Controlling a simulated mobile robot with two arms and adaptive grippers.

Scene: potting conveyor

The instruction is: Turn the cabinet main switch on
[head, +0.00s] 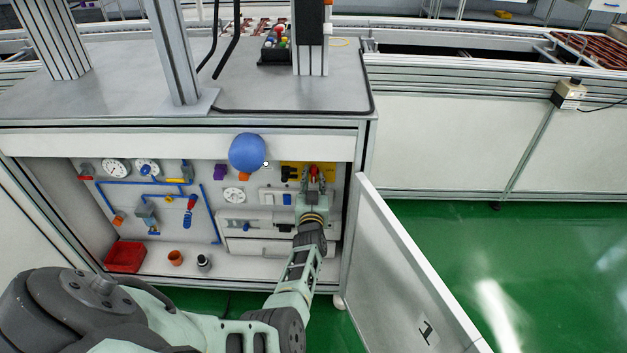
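The main switch is a red knob (314,170) on a yellow plate (293,167) at the upper right of the open cabinet's back panel. My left gripper (314,176) is in front of it, its fingers apart on either side of the red knob. I cannot tell whether the fingers touch the knob. The gripper hides the lower part of the switch, and the knob's exact angle is too small to read. My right gripper is not in view.
The cabinet door (405,260) stands open at the right. A blue ball (247,152) shows at the cabinet's upper edge. Gauges, blue pipes and a red-blue handle (189,210) fill the panel's left. A red bin (125,257) and small cups stand on the cabinet floor.

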